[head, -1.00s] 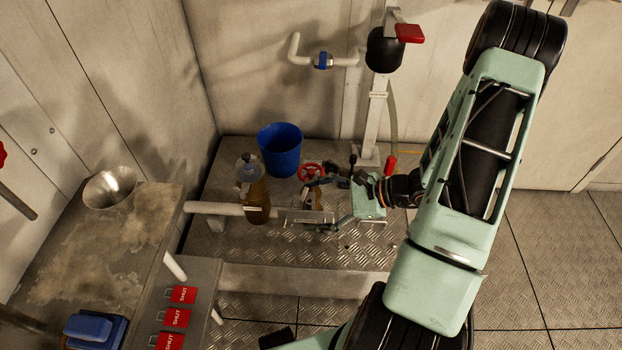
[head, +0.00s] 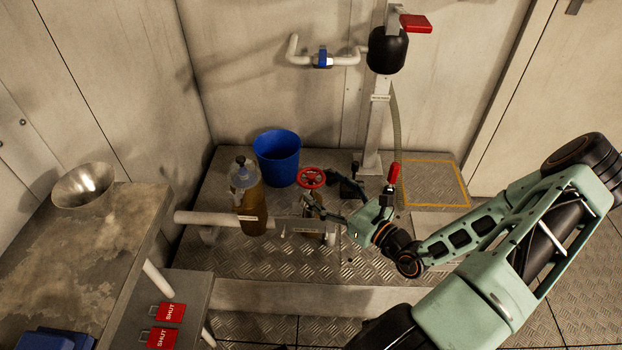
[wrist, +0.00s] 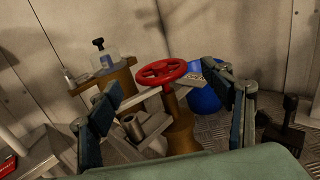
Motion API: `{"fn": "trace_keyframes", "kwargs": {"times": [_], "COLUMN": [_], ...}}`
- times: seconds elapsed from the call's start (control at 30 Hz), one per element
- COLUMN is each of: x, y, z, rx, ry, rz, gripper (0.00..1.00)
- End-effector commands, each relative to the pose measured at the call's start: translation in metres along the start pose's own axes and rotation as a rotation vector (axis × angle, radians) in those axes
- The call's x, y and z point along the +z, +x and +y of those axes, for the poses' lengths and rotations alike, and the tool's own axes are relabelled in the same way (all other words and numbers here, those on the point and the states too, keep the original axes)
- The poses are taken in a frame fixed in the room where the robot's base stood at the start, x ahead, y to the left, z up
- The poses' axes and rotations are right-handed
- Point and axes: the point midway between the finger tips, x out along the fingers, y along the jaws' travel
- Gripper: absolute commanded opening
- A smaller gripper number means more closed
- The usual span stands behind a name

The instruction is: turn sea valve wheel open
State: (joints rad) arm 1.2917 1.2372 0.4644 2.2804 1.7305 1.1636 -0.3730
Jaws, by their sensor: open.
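The red sea valve wheel (head: 311,178) sits on top of its stem, above the pale pipe (head: 195,217), on the raised plate floor. In the wrist view the wheel (wrist: 161,72) lies ahead of and between my two spread fingers, with its stem below it. My gripper (head: 321,193) is open and empty, to the right of and in front of the wheel. Its fingertips also show in the wrist view (wrist: 176,92). I see no finger closed on the rim; whether one touches it I cannot tell.
A brownish bottle (head: 248,205) stands left of the wheel, and a blue bucket (head: 277,158) stands behind it. A red-handled lever (head: 394,174) rises right of my gripper, near the white post (head: 374,125). A worn bench (head: 80,245) fills the left.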

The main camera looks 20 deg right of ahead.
Motion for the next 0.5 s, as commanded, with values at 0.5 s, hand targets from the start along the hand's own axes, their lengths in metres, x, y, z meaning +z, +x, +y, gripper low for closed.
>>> {"fn": "trace_keyframes", "kwargs": {"times": [0.5], "x": [-0.001], "y": [0.060], "z": [0.001], "rx": [0.002], "ry": [-0.001], "rz": [0.001], "gripper": [0.73]}}
